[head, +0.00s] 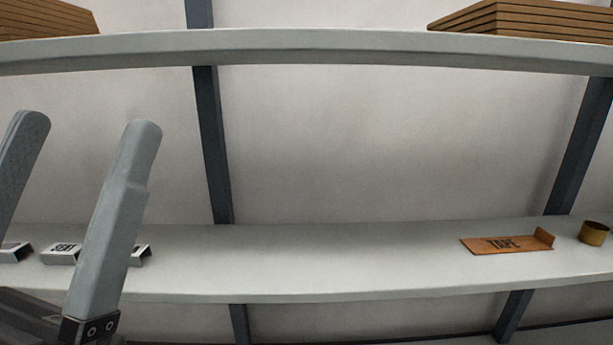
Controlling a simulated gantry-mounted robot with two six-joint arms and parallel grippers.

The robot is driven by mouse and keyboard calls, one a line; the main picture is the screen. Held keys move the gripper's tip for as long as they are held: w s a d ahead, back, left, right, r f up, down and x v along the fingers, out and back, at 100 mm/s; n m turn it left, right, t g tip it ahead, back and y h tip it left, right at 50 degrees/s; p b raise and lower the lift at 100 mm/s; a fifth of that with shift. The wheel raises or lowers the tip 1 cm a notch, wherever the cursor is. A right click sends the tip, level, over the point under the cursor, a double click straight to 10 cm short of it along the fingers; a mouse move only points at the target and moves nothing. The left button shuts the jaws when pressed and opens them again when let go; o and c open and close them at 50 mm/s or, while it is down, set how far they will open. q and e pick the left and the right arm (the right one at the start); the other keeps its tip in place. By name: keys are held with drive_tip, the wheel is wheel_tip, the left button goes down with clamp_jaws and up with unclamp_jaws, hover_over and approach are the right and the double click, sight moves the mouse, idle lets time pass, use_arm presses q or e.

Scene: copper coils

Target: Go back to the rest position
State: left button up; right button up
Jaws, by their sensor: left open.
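My left gripper (86,128) shows at the left of the head view. Its two grey fingers point up and stand wide apart, with nothing between their tips. The fingers are in front of the lower shelf and cover part of its left end. My right gripper is not in view. No copper coil can be made out for certain.
The lower shelf (330,265) holds small metal brackets (62,253) at the left, partly hidden by my finger. An orange TAPE holder (505,244) and a brown-yellow roll (593,233) sit at the right. Its middle is clear. The upper shelf (300,45) bears stacked brown boards (530,20).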

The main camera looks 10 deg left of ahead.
use_arm(q)
wheel_tip(320, 180, up, 26)
drive_tip(key=w+n+g+p, duration=0.1)
drive_tip(key=w+p, duration=0.1)
drive_tip(key=p, duration=2.5)
drive_tip(key=shift+r+h+p, duration=0.2)
drive_tip(key=shift+h+p, duration=0.1)
drive_tip(key=shift+p, duration=0.1)
drive_tip(key=shift+d+f, duration=0.1)
wheel_tip(320, 180, down, 37)
drive_tip(key=b, duration=3.7)
drive_tip(key=shift+f, duration=0.15)
drive_tip(key=shift+b, duration=0.3)
drive_tip(key=shift+c, duration=0.2)
